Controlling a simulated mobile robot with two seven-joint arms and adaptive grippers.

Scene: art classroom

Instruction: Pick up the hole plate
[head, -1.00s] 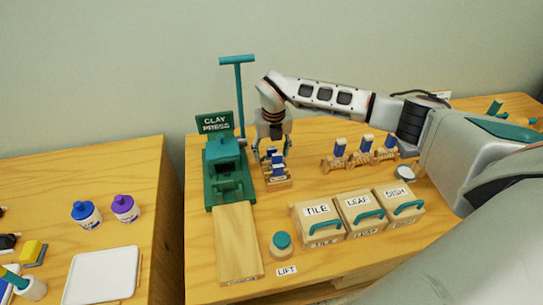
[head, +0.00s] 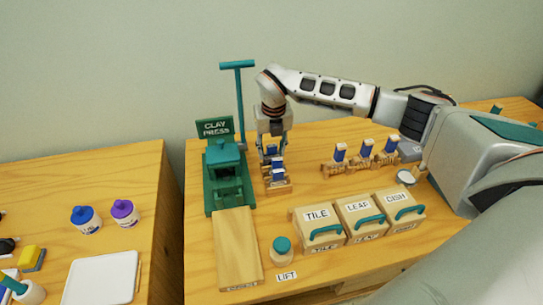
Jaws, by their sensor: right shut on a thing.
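My right gripper (head: 271,152) points down over a small wooden rack (head: 279,188) just right of the green clay press (head: 228,180). Its fingers are shut on a small blue piece at the rack, which I take to be the hole plate (head: 271,151). The holes cannot be made out at this size. Another blue piece with white bands (head: 278,171) stands in the rack, in front of the fingers. The fingers partly hide the held piece, and I cannot tell if it is clear of the rack. My left gripper is not in view.
A wooden rack (head: 345,168) with several blue-and-white pieces stands to the right. Boxes marked TILE (head: 318,226), LEAF (head: 360,217) and DISH (head: 398,210) stand in front. A teal-lidded jar (head: 282,254) and a wooden board (head: 237,248) lie nearer. A gap separates the left table (head: 130,180).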

